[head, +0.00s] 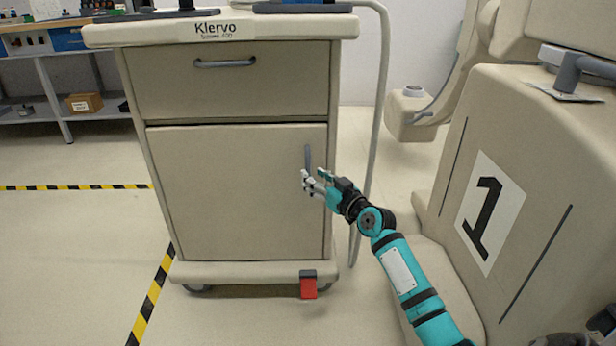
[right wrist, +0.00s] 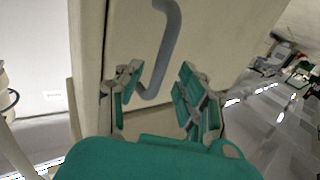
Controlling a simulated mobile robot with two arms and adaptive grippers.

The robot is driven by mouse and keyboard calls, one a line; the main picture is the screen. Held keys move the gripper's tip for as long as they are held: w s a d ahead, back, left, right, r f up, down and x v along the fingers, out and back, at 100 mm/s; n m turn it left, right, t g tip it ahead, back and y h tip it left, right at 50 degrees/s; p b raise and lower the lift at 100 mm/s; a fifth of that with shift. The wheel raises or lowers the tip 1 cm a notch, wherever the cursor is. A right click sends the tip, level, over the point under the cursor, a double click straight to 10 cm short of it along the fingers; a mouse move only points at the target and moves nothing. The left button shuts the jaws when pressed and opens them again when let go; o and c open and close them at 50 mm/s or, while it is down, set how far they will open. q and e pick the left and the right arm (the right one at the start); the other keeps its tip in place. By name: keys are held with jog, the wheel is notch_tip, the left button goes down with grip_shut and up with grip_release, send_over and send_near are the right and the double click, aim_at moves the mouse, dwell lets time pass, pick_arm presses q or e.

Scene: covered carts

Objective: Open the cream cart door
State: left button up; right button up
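The cream cart (head: 150,95) stands upright ahead of me in the head view. Its door (head: 235,205) appears shut, with a thin dark gap along the top edge. A grey vertical handle (head: 307,158) is on the door's right side; it also shows in the right wrist view (right wrist: 168,50). My right gripper (head: 314,182) is at the handle's lower end. Its fingers (right wrist: 158,92) are open, with the handle's lower end between them, nearer the left finger. I cannot tell whether they touch. My left gripper is not in view.
A drawer (head: 230,85) with its own grey handle sits above the door. A red pedal (head: 308,288) juts from the cart's base. A beige unit marked 1 (head: 500,170) stands close on the right. The floor left of the cart is clear.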

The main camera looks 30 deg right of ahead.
jog(key=shift+w+a+b, duration=0.1)
jog(key=shift+w+b, duration=0.35)
jog(key=shift+w, duration=1.4)
jog(key=shift+c, duration=0.5)
grip_shut()
